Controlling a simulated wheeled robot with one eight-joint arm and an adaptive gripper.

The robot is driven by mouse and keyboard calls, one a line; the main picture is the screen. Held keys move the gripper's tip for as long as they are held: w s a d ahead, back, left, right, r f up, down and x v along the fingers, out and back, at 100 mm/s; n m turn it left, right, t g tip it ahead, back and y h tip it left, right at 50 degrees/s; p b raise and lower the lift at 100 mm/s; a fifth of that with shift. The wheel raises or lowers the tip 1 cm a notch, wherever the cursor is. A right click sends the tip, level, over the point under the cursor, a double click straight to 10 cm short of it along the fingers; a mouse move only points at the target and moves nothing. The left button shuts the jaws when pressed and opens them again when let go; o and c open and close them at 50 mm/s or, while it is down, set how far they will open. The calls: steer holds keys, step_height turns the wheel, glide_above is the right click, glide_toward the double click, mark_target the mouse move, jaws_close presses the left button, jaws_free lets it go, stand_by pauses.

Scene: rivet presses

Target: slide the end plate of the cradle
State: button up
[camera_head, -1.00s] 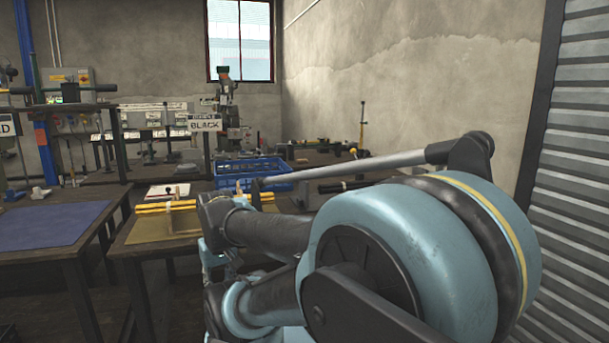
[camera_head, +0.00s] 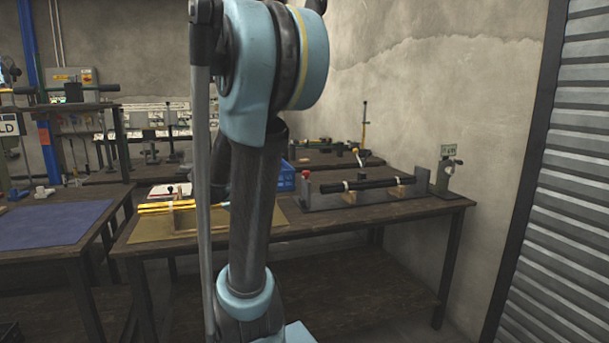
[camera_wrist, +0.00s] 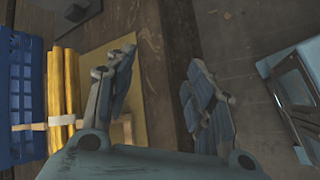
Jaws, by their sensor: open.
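The cradle (camera_head: 340,200) is a long grey base on the right part of the wooden table in the head view. It bears a dark bar (camera_head: 372,184) on pale wooden blocks. In the wrist view my gripper (camera_wrist: 160,85) is open and empty above the table's front edge, beside a yellow mat. The cradle does not clearly show in the wrist view. In the head view my arm hides the gripper.
A blue mat (camera_head: 50,223) covers another table.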

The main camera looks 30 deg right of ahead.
mark_target(306, 171)
steer(key=w+d+r+n+h, duration=0.2)
steer(key=w+d+h, duration=0.1)
steer(key=w, duration=0.2)
steer(key=w+d+r+n+h, duration=0.2)
steer(key=w+d+r+n, duration=0.1)
steer(key=w, duration=0.2)
steer(key=w+d+r+n+g+h, duration=0.1)
steer(key=w+d+r+n+h, duration=0.1)
steer(key=w+d+n+h, duration=0.1)
steer(key=shift+w+d+r+h, duration=0.15)
steer(key=shift+w+d, duration=0.1)
steer(key=shift+w, duration=0.3)
steer(key=shift+w+d+r+h, duration=0.15)
steer(key=shift+w+d, duration=0.1)
steer(key=shift+w, duration=0.3)
steer(key=shift+w+d+n+h, duration=0.15)
steer(key=shift+w+n+h, duration=0.15)
steer(key=shift+w+n, duration=0.15)
steer(key=d, duration=1.7)
steer(key=shift+w+d+r, duration=0.1)
steer(key=shift+w+d, duration=0.1)
steer(key=shift+w, duration=0.05)
jaws_close()
